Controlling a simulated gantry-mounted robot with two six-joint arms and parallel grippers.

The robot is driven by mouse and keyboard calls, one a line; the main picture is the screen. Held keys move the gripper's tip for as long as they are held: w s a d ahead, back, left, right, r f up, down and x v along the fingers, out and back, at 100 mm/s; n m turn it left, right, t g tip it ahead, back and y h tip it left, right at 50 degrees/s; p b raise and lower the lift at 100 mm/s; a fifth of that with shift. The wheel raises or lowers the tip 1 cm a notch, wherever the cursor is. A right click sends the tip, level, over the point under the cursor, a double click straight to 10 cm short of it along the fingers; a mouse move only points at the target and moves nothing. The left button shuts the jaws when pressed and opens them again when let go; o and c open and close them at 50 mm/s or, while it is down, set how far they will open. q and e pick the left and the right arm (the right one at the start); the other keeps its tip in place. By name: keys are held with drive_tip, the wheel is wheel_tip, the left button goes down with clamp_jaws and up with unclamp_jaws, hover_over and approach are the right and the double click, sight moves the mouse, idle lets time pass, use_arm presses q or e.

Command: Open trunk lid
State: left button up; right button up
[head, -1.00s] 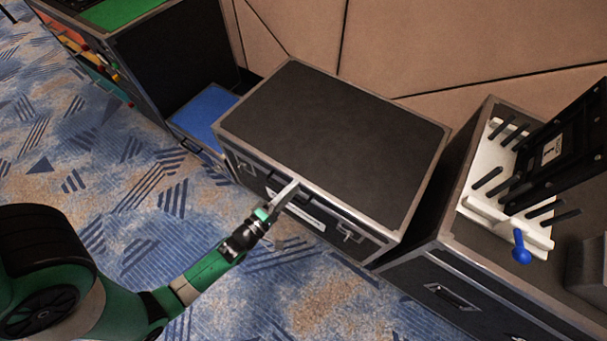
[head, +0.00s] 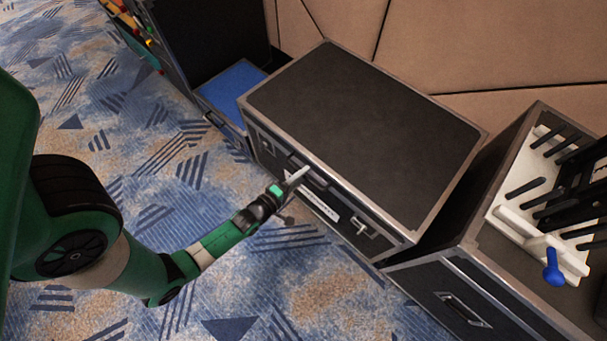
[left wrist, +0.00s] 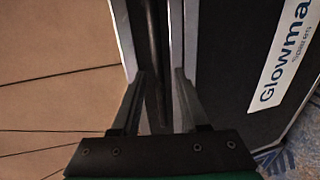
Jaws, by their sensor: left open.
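The trunk is a black case with metal edges, and its dark lid (head: 365,130) lies flat and shut in the head view. A white label (head: 312,205) is on its front; its lettering, "Glowma", shows in the left wrist view (left wrist: 285,50). My left gripper (head: 302,173) is at the front edge of the lid, near the middle. In the left wrist view my left gripper (left wrist: 160,80) is open, its fingers apart over a dark strip between metal edges. I cannot tell whether they touch it. My right gripper is not in view.
A second black case (head: 470,290) stands close on the right, with a white rack (head: 520,225) and a blue knob (head: 552,268) on top. A low blue-topped box (head: 230,88) is on the left. A beige wall (head: 480,40) is behind. Patterned carpet (head: 255,290) is clear in front.

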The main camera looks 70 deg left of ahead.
use_arm(q)
drive_tip(key=shift+w+a, duration=0.2)
drive_tip(key=shift+w, duration=0.2)
clamp_jaws()
idle(1.2)
